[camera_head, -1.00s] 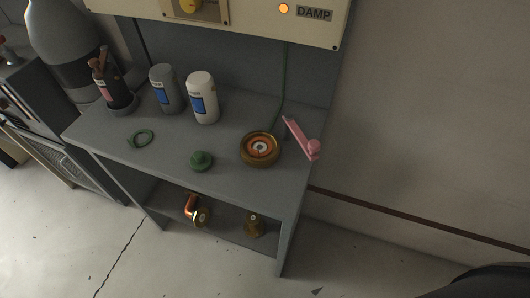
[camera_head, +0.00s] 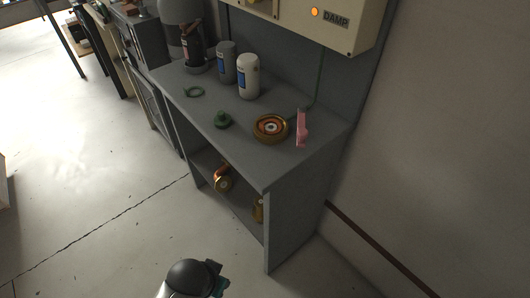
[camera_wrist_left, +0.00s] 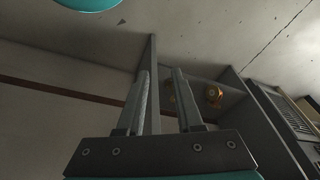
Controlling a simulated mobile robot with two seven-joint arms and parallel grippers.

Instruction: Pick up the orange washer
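An orange ring, which looks like the orange washer (camera_head: 264,124), lies in a round brass dish (camera_head: 258,136) on the grey bench top in the head view. A pale disc shows in its middle. My left gripper (camera_wrist_left: 162,73) shows in the left wrist view with its two fingers apart and nothing between them. It faces the bench's open lower shelf and is away from the washer, which that view does not show. My right gripper is not in view.
Brass fittings (camera_head: 223,183) sit on the lower shelf. The floor in front is clear.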

